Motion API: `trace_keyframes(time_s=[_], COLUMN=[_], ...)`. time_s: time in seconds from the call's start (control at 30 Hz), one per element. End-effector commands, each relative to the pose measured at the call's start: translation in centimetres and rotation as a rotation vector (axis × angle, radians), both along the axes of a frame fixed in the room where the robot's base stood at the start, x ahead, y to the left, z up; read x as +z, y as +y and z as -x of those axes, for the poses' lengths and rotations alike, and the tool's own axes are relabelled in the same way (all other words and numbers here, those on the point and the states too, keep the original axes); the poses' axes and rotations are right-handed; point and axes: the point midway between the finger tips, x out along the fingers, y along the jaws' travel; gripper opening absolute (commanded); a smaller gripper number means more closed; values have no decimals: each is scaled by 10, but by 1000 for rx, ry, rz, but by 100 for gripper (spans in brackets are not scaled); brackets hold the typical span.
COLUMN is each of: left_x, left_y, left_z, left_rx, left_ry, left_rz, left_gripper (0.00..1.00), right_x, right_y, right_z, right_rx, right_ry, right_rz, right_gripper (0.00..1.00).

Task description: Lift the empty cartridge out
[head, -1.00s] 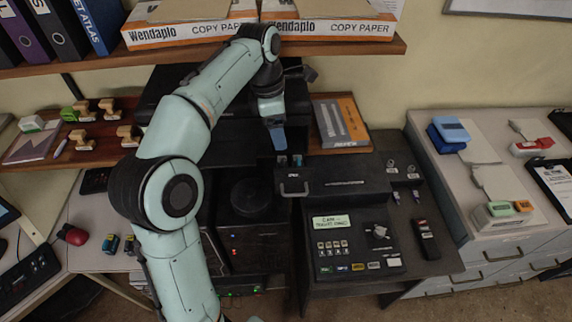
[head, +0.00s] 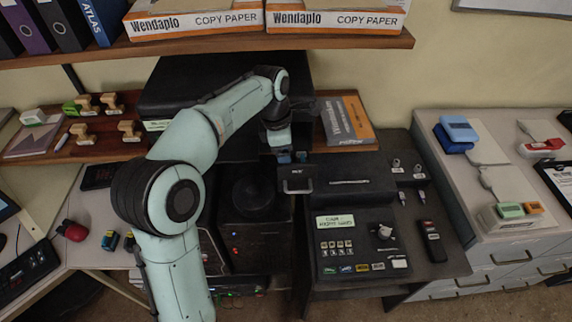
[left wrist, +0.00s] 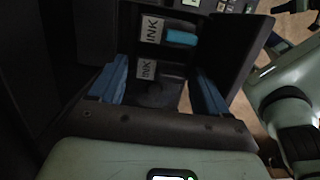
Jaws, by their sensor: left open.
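My left gripper (head: 285,156) is low over the open ink bay at the back left of the black console (head: 325,212). In the left wrist view its two blue fingers (left wrist: 160,76) are apart, over the bay. Two white INK labels show there. The upper label (left wrist: 152,30) is beside a cartridge with a bright blue part (left wrist: 181,38). The lower label (left wrist: 146,69) lies between the fingers, beside a dark part in shadow. I cannot tell from its look whether that one is empty. Nothing is seen gripped. My right gripper is in neither view.
A drawer-like front with a handle (head: 297,187) is at the bay's near side. A shelf with copy paper boxes (head: 335,17) hangs above my arm. A dark handset (head: 432,241) lies on the console's right. A grey cabinet (head: 480,180) stands at the right.

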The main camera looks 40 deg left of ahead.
Motion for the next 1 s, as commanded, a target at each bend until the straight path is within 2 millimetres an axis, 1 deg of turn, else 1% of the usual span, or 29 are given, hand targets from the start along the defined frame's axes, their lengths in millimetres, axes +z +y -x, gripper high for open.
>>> trace_keyframes(time_s=[0.03, 0.07, 0.1, 0.17, 0.2, 0.47, 0.57, 0.67, 0.77, 0.87, 0.97, 1.0], left_x=[0, 0, 0, 0, 0, 2, 6, 15, 31, 53, 82, 95], left_y=[0, 0, 0, 0, 0, 0, 0, 0, 0, 0, 0, 0], left_z=[0, 0, 0, 0, 0, 0, 0, -1, -2, -2, -3, -3], left_rx=[0, 0, 0, 0, 0, 0, -1, -1, 0, -1, 0, 0], left_ry=[0, 0, 0, 0, 0, 0, -2, -3, -5, -8, -11, -12], left_rz=[0, 0, 0, 0, 0, 0, 0, 0, 0, 0, 0, 0], left_gripper=[73, 64, 51, 31, 18, 17, 17, 17, 17, 17, 17, 17], right_x=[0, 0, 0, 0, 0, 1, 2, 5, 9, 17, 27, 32], right_y=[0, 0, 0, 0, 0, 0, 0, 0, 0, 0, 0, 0], right_z=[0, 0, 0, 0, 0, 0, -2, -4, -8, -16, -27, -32], right_rx=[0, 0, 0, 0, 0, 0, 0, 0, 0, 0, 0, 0], right_ry=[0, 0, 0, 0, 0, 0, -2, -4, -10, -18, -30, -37], right_rz=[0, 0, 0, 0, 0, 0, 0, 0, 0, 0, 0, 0], right_gripper=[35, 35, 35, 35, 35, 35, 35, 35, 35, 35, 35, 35])
